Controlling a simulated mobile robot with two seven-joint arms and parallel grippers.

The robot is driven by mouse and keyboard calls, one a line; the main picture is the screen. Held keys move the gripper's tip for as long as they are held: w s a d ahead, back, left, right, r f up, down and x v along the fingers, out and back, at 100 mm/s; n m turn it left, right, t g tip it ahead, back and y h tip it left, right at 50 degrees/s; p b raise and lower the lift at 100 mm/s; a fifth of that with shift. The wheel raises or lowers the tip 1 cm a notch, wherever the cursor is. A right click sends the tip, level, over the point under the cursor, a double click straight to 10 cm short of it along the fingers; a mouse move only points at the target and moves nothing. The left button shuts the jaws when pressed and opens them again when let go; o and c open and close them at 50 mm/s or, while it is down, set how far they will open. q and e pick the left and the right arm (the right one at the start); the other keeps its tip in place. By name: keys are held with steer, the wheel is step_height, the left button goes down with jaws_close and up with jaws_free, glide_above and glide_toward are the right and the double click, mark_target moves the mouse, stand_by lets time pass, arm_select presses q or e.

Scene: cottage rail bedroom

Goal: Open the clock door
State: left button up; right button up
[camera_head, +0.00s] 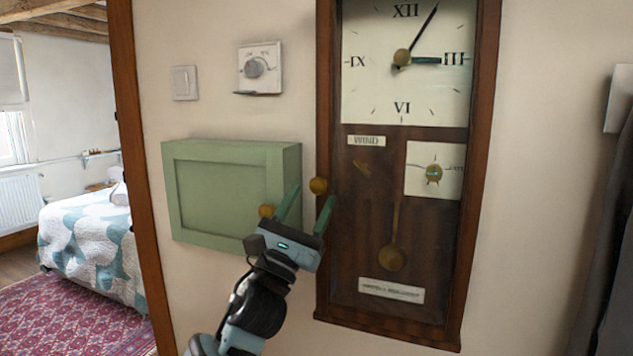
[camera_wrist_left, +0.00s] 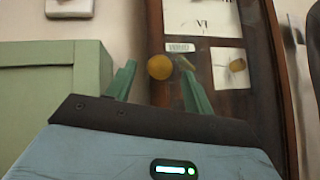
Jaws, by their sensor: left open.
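The wall clock (camera_head: 390,160) is a tall dark wooden case with a white dial and a pendulum. Its door looks shut. A round brass knob (camera_head: 318,185) sits at the left edge of the clock, about mid-height. My left gripper (camera_head: 314,192) is open, its green fingers pointing up towards this knob. In the left wrist view the knob (camera_wrist_left: 160,67) appears between the two fingertips, with nothing gripped. I cannot tell whether either finger touches it. My right gripper is out of view.
A green wall cabinet (camera_head: 220,190) with its own brass knob (camera_head: 267,211) is close left of the clock, beside my gripper. A thermostat (camera_head: 260,67) and a light switch (camera_head: 185,83) are above it. A dark hanging cloth (camera_head: 610,230) is at the right.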

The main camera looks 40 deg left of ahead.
mark_target(316, 191)
arm_select(q)
steer(key=shift+p+x, duration=0.35)
steer(key=shift+x, duration=1.7)
jaws_close()
